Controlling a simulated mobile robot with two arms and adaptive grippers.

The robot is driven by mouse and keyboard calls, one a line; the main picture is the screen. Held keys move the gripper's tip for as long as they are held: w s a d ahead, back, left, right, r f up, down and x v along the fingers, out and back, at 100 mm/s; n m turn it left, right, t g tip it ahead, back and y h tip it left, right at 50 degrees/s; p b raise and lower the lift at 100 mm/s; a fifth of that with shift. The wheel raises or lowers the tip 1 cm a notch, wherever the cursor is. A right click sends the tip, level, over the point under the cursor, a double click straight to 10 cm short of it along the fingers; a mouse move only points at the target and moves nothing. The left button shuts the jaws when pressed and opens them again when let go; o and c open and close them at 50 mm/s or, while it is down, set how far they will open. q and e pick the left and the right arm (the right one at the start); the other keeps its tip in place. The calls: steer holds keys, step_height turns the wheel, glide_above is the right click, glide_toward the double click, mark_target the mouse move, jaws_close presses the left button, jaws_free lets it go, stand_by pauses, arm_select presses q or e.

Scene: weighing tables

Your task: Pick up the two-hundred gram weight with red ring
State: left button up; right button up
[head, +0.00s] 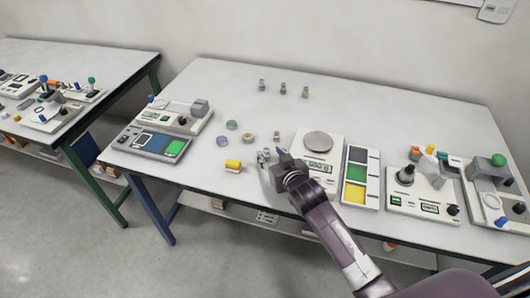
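Three small grey metal weights stand in a row at the back of the table: a left one (262,85), a middle one (283,88) and a right one (305,92). The right one looks slightly brownish; ring colours are too small to tell, so I cannot say which has the red ring. My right gripper (271,158) is low over the front of the table, left of the scale with a round pan (318,141). Small metal pieces (265,154) show beside its fingers, partly hidden. Its opening is not clear. My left gripper is out of view.
A yellow roll (233,165) and several small round pieces (248,137) lie left of my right gripper. A tray with coloured panels (354,172) lies right of the scale. Other devices (423,195) fill the table's right end. The back middle is mostly clear.

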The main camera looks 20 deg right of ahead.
mark_target(267, 151)
steer(key=shift+w, duration=0.1)
steer(key=shift+w+f, duration=0.1)
steer(key=shift+w, duration=0.15)
steer(key=x, duration=0.4)
steer(key=shift+f+p, duration=0.3)
steer(key=shift+w+f, duration=0.1)
steer(key=shift+w, duration=0.1)
steer(key=c, duration=0.5)
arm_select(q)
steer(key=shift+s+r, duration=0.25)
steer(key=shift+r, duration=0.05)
arm_select(e)
jaws_close()
